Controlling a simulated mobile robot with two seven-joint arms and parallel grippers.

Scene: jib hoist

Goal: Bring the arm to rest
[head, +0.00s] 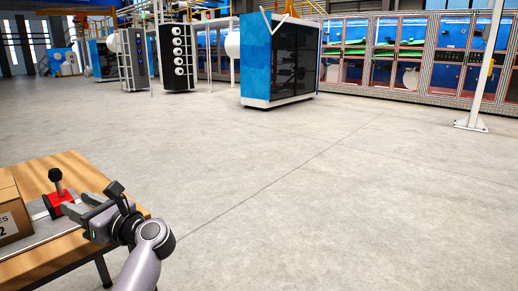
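Just beyond the fingertips is a red block (57,201) with an upright lever topped by a dark knob (55,175). Whether the fingers touch the block cannot be told. A white post (489,66) on a bolted floor plate stands at the far right; its top is out of frame.
A cardboard box (12,212) stands on the wooden table (90,177) at the left edge. A blue and black cabinet (281,62) stands farther back, with a row of glazed cabinets (400,55) behind. The concrete floor between is clear.

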